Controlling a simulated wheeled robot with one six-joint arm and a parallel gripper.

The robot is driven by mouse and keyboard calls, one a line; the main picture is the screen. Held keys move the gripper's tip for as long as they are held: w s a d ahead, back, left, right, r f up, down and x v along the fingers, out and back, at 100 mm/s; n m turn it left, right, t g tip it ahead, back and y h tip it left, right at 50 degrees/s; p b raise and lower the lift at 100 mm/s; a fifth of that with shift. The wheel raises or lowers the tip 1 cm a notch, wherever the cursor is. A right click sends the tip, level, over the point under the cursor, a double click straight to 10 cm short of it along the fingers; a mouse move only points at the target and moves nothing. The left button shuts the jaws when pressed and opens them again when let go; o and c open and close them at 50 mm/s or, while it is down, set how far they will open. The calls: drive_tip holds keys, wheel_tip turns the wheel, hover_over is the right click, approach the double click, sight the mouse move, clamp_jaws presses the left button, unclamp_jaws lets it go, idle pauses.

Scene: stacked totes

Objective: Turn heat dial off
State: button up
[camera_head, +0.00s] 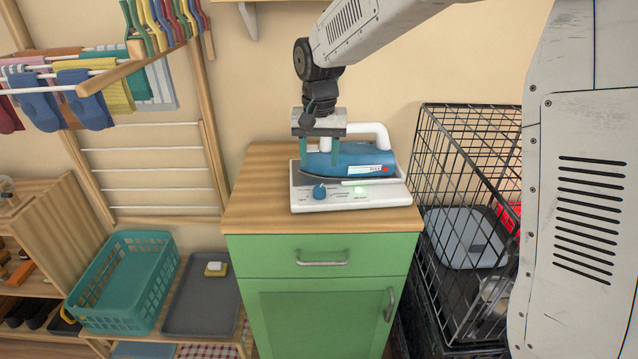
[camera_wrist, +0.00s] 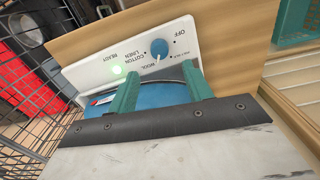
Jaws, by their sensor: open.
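The blue heat dial (camera_head: 319,191) sits at the front left of a white iron station (camera_head: 385,198) on the cabinet. In the wrist view the dial (camera_wrist: 158,47) is ringed by printed labels, with OFF at the upper right and WOOL at the lower left. Its mark seems to point toward WOOL, but it is small. A green light (camera_wrist: 116,69) glows beside READY. A blue iron (camera_head: 350,160) rests on the station. My gripper (camera_head: 319,162) is open and pointing down above the iron, behind the dial. In the wrist view its teal fingers (camera_wrist: 160,71) are apart and empty, not around the dial.
The station stands on a wooden top (camera_head: 250,205) over a green cabinet (camera_head: 320,300). A black wire crate (camera_head: 465,190) stands close on the right. A teal basket (camera_head: 125,283) and grey tray (camera_head: 200,300) are at the left, below a drying rack (camera_head: 150,150). The left top is clear.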

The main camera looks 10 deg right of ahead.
sight(319, 188)
wheel_tip(319, 188, down, 8)
drive_tip(key=shift+r, duration=0.15)
idle(0.3)
drive_tip(key=c, duration=1)
